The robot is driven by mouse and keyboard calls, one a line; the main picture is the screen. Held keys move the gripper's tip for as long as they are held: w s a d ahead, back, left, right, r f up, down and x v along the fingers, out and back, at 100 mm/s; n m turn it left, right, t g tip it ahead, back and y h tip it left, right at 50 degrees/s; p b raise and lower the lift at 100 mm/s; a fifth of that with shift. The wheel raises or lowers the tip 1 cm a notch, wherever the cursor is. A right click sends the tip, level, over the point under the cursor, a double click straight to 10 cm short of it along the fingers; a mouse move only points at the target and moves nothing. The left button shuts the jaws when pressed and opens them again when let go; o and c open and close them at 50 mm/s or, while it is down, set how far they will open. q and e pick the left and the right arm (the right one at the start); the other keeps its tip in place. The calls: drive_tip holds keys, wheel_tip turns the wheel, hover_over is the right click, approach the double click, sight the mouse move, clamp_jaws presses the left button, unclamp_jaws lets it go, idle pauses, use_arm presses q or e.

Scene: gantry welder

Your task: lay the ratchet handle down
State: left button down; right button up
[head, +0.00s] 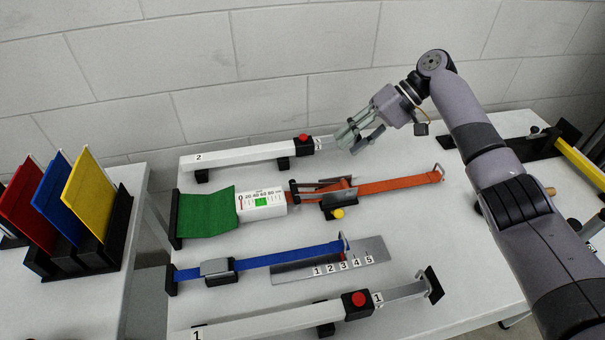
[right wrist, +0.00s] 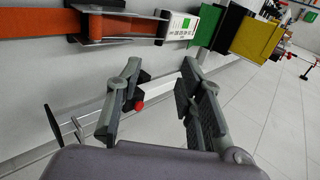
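The ratchet (head: 322,187) sits on the orange strap (head: 400,184) at the middle of the table, between a white gauge box and the strap's anchored right end. Its dark metal handle and frame lie low along the strap; I cannot tell the handle's exact angle. The ratchet (right wrist: 118,27) also shows at the top of the right wrist view, beyond my fingers. My right gripper (head: 348,138) is open and empty, behind the ratchet and apart from it, near the end of rail 2. Its spread fingers (right wrist: 160,72) show in the right wrist view. My left gripper is not in view.
The white gauge box (head: 262,205) and green strap (head: 208,212) adjoin the ratchet's left. Rail 2 (head: 240,157), with a red button (head: 304,137), lies behind. The blue strap (head: 290,256) and rail 1 (head: 275,322) lie in front. A block wall (head: 250,60) stands behind the table.

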drive_tip(key=b+x, duration=0.9)
drive_tip(key=x, duration=0.5)
drive_tip(key=shift+s+a+f, duration=0.15)
drive_tip(key=shift+s+f, duration=0.05)
drive_tip(key=shift+f, duration=0.1)
drive_tip(key=shift+a+f+b, duration=0.45)
drive_tip(key=shift+a+b, duration=0.15)
drive_tip(key=shift+b, duration=0.15)
drive_tip(key=shift+s, duration=0.1)
drive_tip(key=shift+c, duration=0.2)
clamp_jaws()
